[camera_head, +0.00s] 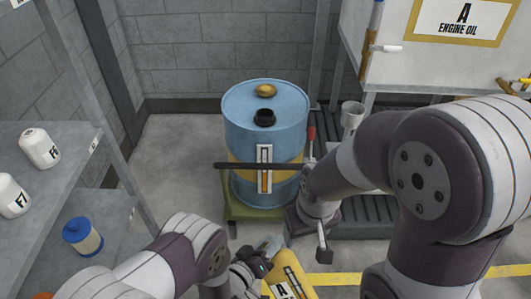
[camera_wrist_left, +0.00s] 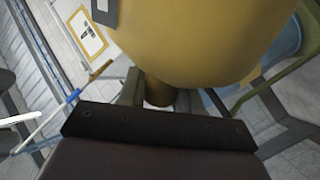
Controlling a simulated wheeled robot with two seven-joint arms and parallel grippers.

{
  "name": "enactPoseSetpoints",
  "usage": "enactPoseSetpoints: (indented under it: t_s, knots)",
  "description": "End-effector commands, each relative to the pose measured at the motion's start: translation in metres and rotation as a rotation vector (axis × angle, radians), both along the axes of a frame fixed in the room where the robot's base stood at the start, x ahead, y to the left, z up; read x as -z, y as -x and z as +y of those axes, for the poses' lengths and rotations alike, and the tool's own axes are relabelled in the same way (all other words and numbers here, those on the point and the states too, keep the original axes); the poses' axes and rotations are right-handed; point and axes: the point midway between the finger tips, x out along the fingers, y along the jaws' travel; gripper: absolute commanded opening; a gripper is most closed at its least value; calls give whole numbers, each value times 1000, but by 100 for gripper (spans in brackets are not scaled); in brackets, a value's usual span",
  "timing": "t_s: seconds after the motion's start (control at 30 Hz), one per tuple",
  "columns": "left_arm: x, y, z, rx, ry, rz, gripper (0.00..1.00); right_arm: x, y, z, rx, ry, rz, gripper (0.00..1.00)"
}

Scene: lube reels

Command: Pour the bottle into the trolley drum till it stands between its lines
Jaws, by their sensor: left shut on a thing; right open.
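The blue trolley drum (camera_head: 237,118) with a yellow band stands upright on a green trolley (camera_head: 232,210). Its top has a black open-looking neck (camera_head: 264,118) and a brass cap (camera_head: 265,90). A white-framed sight gauge (camera_head: 264,155) on its front shows amber low down; its lines are too small to read. My left gripper (camera_head: 262,258) is shut on the yellow bottle (camera_head: 293,268), marked A, in front of and below the drum. The bottle fills the top of the left wrist view (camera_wrist_left: 200,40). My right gripper (camera_head: 308,238) is open and empty, right of the trolley.
A black bar (camera_head: 235,166) crosses in front of the drum. An engine oil tank (camera_head: 420,55) stands at back right above a slatted grate (camera_head: 375,215). A grey cup (camera_head: 351,113) is beside the drum.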

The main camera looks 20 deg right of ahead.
Motion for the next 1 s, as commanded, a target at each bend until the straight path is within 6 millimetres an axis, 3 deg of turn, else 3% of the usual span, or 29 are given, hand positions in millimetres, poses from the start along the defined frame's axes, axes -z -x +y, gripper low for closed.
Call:
enactPoseSetpoints:
  t_s: [0.03,0.2,0.63,0.87,1.0]
  knots:
    - [-14,-1,-1,0,4,-2,0,-12,0,0,0,0,0,68]
    - [-41,-1,0,-1,3,-2,0,-37,0,0,0,0,-1,68]
    - [-40,-6,6,-21,3,-2,0,-33,0,0,0,0,0,68]
    - [-52,-31,36,-121,3,-2,0,-33,0,0,0,0,0,68]
    - [-62,-50,64,-208,2,-3,0,-33,0,0,0,0,0,68]
